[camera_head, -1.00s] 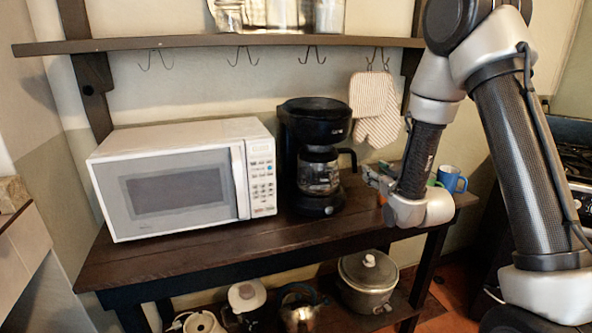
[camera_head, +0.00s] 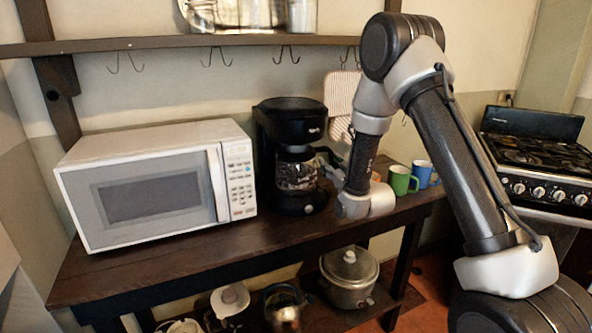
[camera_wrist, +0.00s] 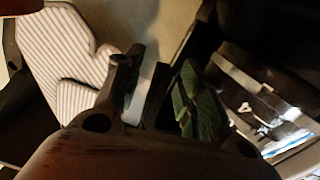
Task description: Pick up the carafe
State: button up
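The carafe (camera_head: 297,174) is a glass pot with a dark top, seated in the black coffee maker (camera_head: 291,118). Its dark handle points right, toward my gripper (camera_head: 328,164), which is beside it. In the wrist view the carafe body (camera_wrist: 268,112) shows at right, with glass and a light band. My gripper (camera_wrist: 162,68) has its two fingers apart. A dark strip that looks like the handle shows between them. Contact with it cannot be made out. My wrist hides part of the handle side in the head view.
A white microwave (camera_head: 150,185) stands left of the coffee maker. Green (camera_head: 400,181) and blue (camera_head: 422,174) mugs stand right of my wrist. A striped mitt (camera_wrist: 65,50) hangs behind. A shelf (camera_head: 180,42) runs above. Pots, including a lidded one (camera_head: 349,280), sit below.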

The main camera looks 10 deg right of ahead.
grip_shut()
jog(key=shift+r, duration=0.25)
dwell(0.3)
